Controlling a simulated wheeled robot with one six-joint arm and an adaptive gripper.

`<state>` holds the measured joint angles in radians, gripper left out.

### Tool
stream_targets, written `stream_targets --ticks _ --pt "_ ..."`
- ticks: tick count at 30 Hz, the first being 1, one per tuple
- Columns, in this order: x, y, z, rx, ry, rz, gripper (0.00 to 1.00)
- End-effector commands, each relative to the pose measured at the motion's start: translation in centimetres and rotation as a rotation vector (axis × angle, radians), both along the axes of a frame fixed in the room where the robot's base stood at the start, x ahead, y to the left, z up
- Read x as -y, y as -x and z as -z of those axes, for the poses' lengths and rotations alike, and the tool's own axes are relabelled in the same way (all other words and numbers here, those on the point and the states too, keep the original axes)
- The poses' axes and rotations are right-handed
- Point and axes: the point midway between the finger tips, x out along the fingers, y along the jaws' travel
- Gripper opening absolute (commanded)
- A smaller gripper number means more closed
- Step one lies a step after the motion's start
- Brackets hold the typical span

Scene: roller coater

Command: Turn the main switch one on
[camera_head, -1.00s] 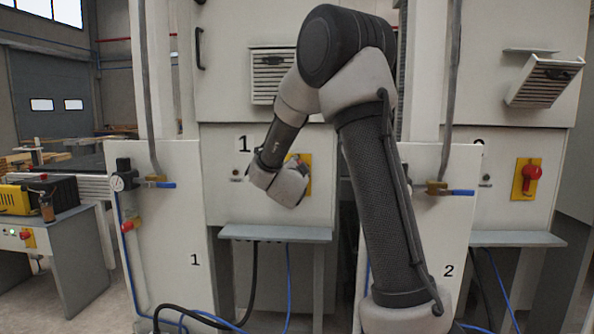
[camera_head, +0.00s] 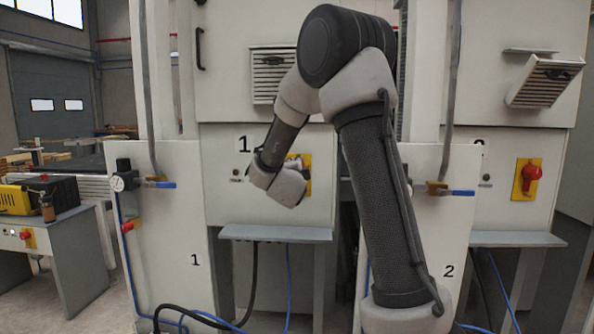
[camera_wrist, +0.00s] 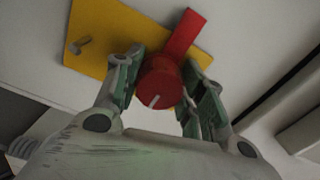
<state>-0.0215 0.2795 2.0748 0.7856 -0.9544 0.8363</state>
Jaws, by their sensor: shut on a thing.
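The main switch one is a red knob (camera_wrist: 160,82) with a long red handle, on a yellow plate (camera_wrist: 97,38). In the wrist view my gripper (camera_wrist: 164,90) has one finger on each side of the knob and is shut on it. The handle points up and to the right in that view.
A second red switch (camera_head: 531,173) on a yellow plate is on the right cabinet. Panels with blue-handled valves (camera_head: 160,184) stand in front on both sides. A grey shelf (camera_head: 275,233) juts out below my gripper. Hoses (camera_head: 290,280) hang below.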

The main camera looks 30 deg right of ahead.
Motion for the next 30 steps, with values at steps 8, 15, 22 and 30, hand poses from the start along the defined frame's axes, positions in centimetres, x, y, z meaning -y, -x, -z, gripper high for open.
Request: stream_targets --ticks 8,15,22,30 --pt "0.0 0.1 0.2 -0.003 -0.003 0.002 0.16" --pt "0.0 0.0 0.1 -0.002 -0.002 0.002 0.61" --pt "-0.1 0.1 0.0 -0.001 -0.001 0.0 0.61" --pt "-2.4 3.4 0.0 -0.001 -0.002 -0.004 0.61"
